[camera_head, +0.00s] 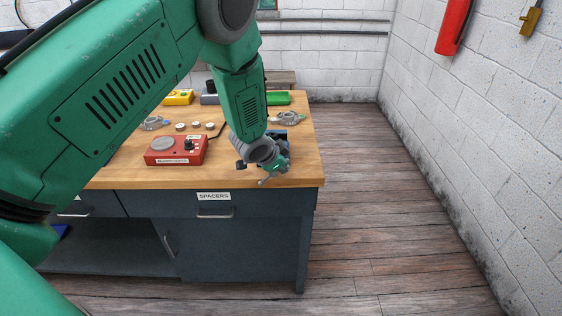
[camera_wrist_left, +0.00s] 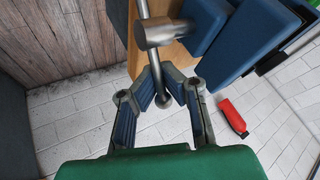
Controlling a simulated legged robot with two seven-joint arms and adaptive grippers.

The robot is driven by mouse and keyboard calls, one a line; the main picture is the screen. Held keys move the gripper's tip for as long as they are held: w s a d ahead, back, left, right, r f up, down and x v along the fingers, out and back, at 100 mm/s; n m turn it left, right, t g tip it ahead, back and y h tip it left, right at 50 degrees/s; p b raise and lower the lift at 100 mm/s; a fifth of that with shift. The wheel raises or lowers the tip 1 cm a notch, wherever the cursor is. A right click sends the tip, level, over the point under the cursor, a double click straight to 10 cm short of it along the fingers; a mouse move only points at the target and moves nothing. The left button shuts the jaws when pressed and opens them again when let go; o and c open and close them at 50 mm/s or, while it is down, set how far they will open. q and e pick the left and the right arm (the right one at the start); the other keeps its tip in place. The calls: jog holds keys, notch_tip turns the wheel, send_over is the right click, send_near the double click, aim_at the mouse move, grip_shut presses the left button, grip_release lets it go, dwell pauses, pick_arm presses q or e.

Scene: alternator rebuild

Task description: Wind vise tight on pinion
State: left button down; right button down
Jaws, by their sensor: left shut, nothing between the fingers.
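The blue vise (camera_head: 284,138) stands at the front right corner of the workbench, mostly behind my left wrist. Its blue body also shows at the upper right of the left wrist view (camera_wrist_left: 232,45). The vise's grey screw head (camera_wrist_left: 165,33) carries a thin metal cross bar with a ball end. The bar's ball end shows between the finger links, but nothing is gripped. I cannot make out the pinion. My right gripper is not in view.
The wooden bench top (camera_head: 233,168) bears a red control box (camera_head: 176,149), a green tray (camera_head: 278,98), a yellow box (camera_head: 178,97) and small metal parts. A red extinguisher (camera_head: 453,27) hangs on the right wall. The floor right of the bench is clear.

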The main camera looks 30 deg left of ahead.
aim_at(281, 179)
pick_arm(q)
jog(key=f+g+y+b, duration=0.1)
jog(key=d+m+g+y+b, duration=0.1)
jog(key=y, duration=0.1)
jog(key=w+f+m+g+y+b, duration=0.1)
jog(key=y, duration=0.1)
jog(key=shift+d+f+b, duration=0.15)
jog(key=shift+f+b, duration=0.15)
jog(key=f+g+y+b, duration=0.1)
jog(key=y+b, duration=0.1)
jog(key=m+g+y+b, duration=0.1)
jog(key=y+b, duration=0.1)
jog(key=shift+f+b, duration=0.4)
jog(key=shift+s+a+f+m+g+y+b, duration=0.15)
jog(key=shift+f+m+g+y+b, duration=0.2)
jog(key=shift+y+b, duration=0.45)
jog(key=shift+s+a+f+m+g+y+b, duration=0.1)
jog(key=shift+m+g+y+b, duration=0.35)
jog(key=shift+b, duration=0.5)
jog(key=c, duration=1.7)
grip_release()
jog(key=shift+d+f, duration=0.1)
jog(key=shift+w+y, duration=0.1)
jog(key=shift+y, duration=0.15)
jog(key=shift+d, duration=0.1)
